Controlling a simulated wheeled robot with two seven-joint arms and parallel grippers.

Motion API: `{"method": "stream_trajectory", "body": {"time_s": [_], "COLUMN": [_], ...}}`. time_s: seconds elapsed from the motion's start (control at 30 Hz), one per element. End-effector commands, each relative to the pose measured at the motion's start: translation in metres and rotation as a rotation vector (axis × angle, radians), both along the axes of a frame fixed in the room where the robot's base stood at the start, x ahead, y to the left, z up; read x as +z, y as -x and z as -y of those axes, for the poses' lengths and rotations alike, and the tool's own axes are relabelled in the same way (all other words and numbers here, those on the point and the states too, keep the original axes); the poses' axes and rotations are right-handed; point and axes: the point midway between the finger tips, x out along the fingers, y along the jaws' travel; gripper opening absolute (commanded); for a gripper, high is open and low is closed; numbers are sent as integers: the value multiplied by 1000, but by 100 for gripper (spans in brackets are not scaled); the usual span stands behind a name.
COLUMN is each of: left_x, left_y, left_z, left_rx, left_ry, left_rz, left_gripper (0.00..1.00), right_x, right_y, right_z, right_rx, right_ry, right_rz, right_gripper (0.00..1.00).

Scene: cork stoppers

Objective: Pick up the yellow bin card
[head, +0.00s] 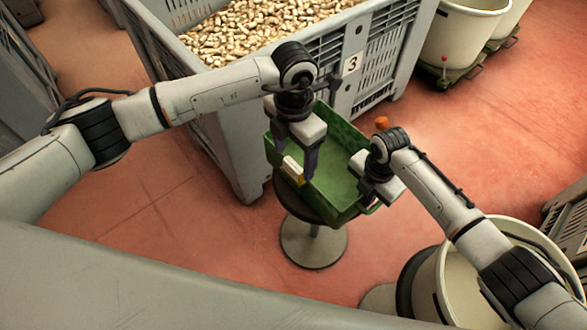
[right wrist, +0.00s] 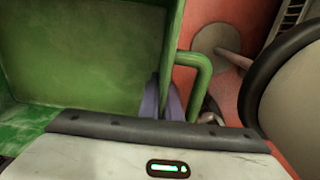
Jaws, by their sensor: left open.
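A small card, white on its upper face with a yellow edge (head: 301,181), is at the near left side of a green bin (head: 341,128). My left gripper (head: 295,165) points down over that side, open, with its fingers apart on either side of the card. I cannot tell whether they touch it. My right gripper (head: 371,192) is at the bin's right end. In the right wrist view, its purple-grey fingers (right wrist: 168,103) are by the bin wall and the green loop handle (right wrist: 207,75). Their grip is partly hidden.
The green bin rests on a round stool (head: 313,243). A large grey crate (head: 240,150) full of cork stoppers stands behind it, marked 3. A pale tub (head: 432,290) is at the lower right, and more tubs (head: 455,35) stand at the back right. Red floor is clear at left.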

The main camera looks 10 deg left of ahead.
Motion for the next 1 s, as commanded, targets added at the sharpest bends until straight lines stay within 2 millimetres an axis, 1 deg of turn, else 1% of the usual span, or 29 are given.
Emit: {"method": "stream_trajectory", "body": {"time_s": [0.03, 0.1, 0.2, 0.3, 0.5, 0.53, 0.67, 0.7, 0.77, 0.8, 1.0], "left_x": [-10, -21, -33, -39, -39, -39, -39, -39, -39, -39, -38], "left_y": [0, -1, -1, -1, -2, -2, -2, -2, -2, -2, -2], "left_z": [-1, -1, -1, -1, -1, -1, -1, -1, -1, -1, -1], "left_rx": [2, 1, 1, 2, 1, 1, 1, 1, 1, 1, 1], "left_ry": [-2, -1, 0, -1, -1, -1, -1, -1, -1, -1, -1], "left_rz": [-5, -4, -1, -2, 1, 1, 1, 1, 1, 1, 1], "left_gripper": [69, 69, 69, 69, 69, 67, 45, 38, 28, 25, 25], "right_x": [0, 0, 0, 0, 0, 0, 0, 0, 0, 0, 0], "right_y": [0, 0, 0, 0, 0, 0, 0, 0, 0, 0, 0], "right_z": [0, 0, 0, 0, 0, 0, 0, 0, 0, 0, 0], "right_rx": [-1, -1, -1, -1, -1, -1, -1, -1, -1, -1, -1], "right_ry": [0, 0, 0, 0, 0, 0, 0, 0, 0, 0, 0], "right_rz": [0, 0, 0, 0, 0, 0, 0, 0, 0, 0, 0], "right_gripper": [0, 0, 0, 0, 0, 0, 0, 0, 0, 0, 0]}}
